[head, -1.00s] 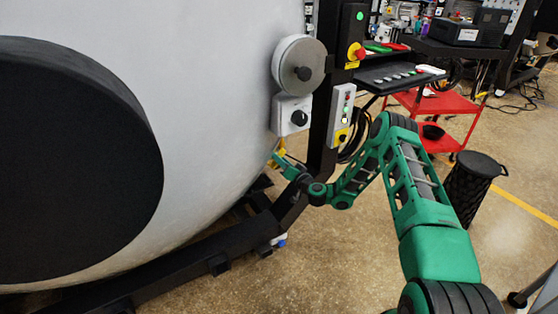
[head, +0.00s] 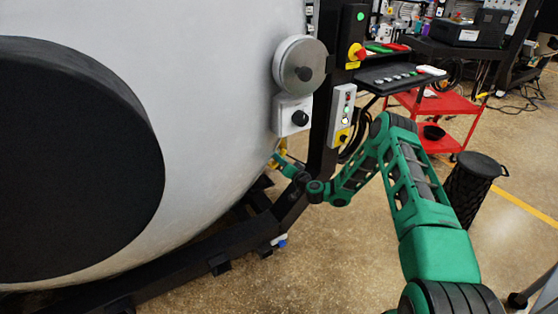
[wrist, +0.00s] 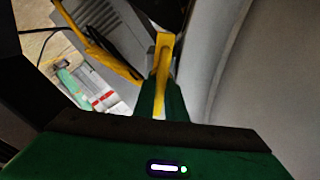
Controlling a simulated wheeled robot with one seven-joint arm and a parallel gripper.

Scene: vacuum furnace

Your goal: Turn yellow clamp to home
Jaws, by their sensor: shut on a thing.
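The yellow clamp (wrist: 162,52) shows in the wrist view as a narrow yellow bar in front of the vessel wall, its lower part between my fingers. My gripper (wrist: 161,100) has green fingers shut on this clamp. In the head view only a small bit of the yellow clamp (head: 282,146) shows at the right edge of the big pale vessel. My gripper (head: 279,160) is there too, low beside the black post and mostly hidden by its own wrist.
The pale vessel (head: 215,150) fills the left side. A black post (head: 325,130) with a control box (head: 342,112) stands close to my forearm. A second yellow bar (wrist: 95,45) runs left of the clamp. A red cart (head: 440,103) and black bin (head: 470,185) stand right.

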